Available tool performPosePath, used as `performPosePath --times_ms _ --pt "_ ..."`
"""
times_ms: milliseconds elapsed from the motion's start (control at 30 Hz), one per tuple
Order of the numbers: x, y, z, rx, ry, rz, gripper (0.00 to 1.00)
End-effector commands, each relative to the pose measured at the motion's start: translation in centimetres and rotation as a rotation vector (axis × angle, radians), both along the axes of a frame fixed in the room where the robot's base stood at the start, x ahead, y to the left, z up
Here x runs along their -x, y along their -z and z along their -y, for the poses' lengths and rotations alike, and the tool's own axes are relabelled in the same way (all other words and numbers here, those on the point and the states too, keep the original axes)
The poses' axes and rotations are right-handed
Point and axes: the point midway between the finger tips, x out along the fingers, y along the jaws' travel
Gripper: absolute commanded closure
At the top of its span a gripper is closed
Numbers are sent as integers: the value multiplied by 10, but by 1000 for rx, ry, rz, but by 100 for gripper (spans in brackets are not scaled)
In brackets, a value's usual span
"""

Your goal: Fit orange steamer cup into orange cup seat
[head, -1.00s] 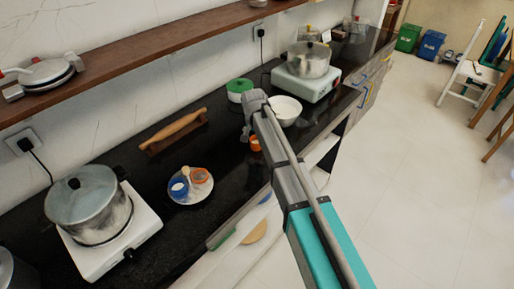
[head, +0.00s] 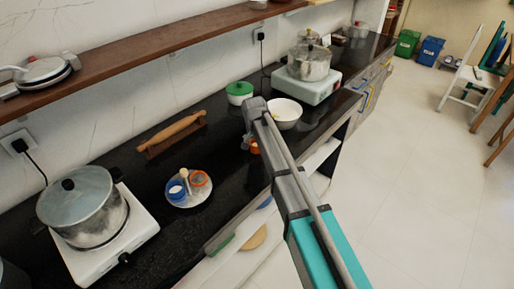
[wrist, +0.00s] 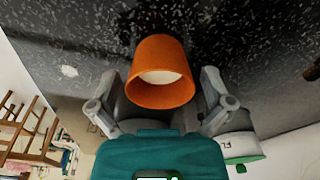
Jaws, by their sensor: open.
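The orange steamer cup (wrist: 160,85) is in the middle of the wrist view, with pale contents inside its rim. My gripper (wrist: 160,78) is open, with one finger on each side of the cup; I cannot tell whether either finger touches it. In the head view a small part of the orange cup (head: 254,147) shows on the counter beside my gripper (head: 248,141), the rest hidden by the arm. The orange cup seat (head: 199,178) appears as an orange ring on a round pale plate (head: 190,205), left of my gripper.
A white bowl (head: 285,112) and green-lidded pot (head: 239,93) stand just beyond my gripper. A rolling pin (head: 172,132) lies by the wall, and a large pot (head: 83,205) stands on a cooker at left. Dark counter between cup and plate is clear.

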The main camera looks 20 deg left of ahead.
Motion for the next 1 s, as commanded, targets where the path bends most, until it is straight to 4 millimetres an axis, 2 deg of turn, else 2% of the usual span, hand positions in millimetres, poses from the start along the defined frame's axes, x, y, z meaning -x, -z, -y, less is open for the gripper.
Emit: performPosePath --times_ms 67,400,1000 --pt "0 0 0 0 0 0 0" --pt "0 0 0 0 0 0 61" --pt "0 -5 0 0 0 0 63"
